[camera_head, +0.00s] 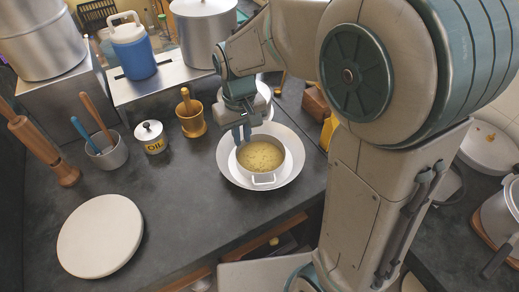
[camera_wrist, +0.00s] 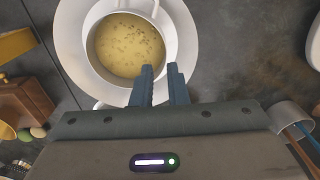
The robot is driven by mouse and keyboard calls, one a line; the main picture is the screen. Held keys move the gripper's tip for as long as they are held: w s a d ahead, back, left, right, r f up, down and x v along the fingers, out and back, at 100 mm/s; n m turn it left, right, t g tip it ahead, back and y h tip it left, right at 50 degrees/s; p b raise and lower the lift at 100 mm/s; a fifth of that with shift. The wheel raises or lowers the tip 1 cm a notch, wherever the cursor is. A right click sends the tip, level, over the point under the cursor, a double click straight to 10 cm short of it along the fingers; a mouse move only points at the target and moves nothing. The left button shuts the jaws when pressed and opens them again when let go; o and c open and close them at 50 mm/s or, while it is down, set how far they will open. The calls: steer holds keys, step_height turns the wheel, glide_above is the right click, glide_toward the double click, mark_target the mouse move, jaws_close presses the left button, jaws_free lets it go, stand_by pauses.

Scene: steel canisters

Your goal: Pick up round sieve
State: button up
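I cannot make out a sieve for certain. A wide pale round dish (camera_head: 290,172) lies on the dark counter, and a small pot (camera_head: 263,181) of yellowish food with dark specks stands in it. Both show in the wrist view, the dish (camera_wrist: 72,32) around the pot (camera_wrist: 92,62). My gripper (camera_head: 242,134) points down at the pot's far rim. In the wrist view my gripper (camera_wrist: 160,70) has its two blue fingers a little apart, with nothing clearly between them. Whether they touch the rim I cannot tell.
A pale round board (camera_head: 100,237) lies at the front left. A blue jug (camera_head: 134,50) and large pots stand behind. The counter between board and dish is clear.

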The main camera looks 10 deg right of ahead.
glide_above(242, 166)
steer(key=f, duration=0.8)
steer(key=shift+d, duration=0.2)
steer(key=shift+w+a+f, duration=0.1)
steer(key=shift+f, duration=1.35)
steer(key=shift+w+a+f, duration=0.1)
steer(key=shift+f, duration=1.35)
jaws_close()
steer(key=shift+r, duration=0.15)
